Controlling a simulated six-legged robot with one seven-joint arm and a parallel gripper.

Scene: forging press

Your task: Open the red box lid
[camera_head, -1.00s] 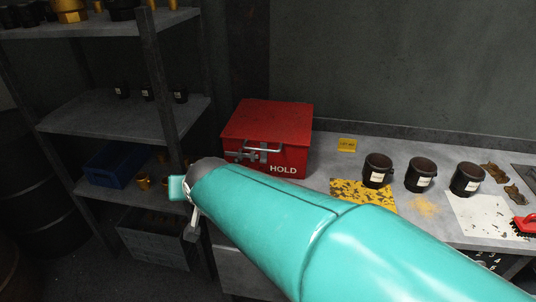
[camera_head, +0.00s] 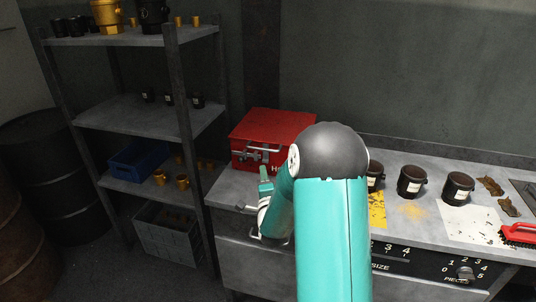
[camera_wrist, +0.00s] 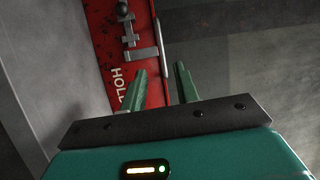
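The red box (camera_head: 270,122) stands on the grey bench against the wall, its lid shut. A metal handle and latch (camera_head: 258,153) are on its front, and my arm covers its right side and most of the word HOLD. In the wrist view the red box front (camera_wrist: 98,38) appears turned sideways, with the latch (camera_wrist: 130,30) and the bar handle (camera_wrist: 158,38) beyond my fingers. My gripper (camera_wrist: 160,67) is open and empty, its two green fingers apart. In the head view my gripper (camera_head: 265,178) is just in front of the box, below the handle.
A shelf rack (camera_head: 150,115) with a blue bin (camera_head: 135,160) and brass parts stands left of the bench. Dark pots (camera_head: 411,182), a white sheet (camera_head: 470,222) and a red brush (camera_head: 520,234) lie to the right. The bench front has a dial panel (camera_head: 430,268).

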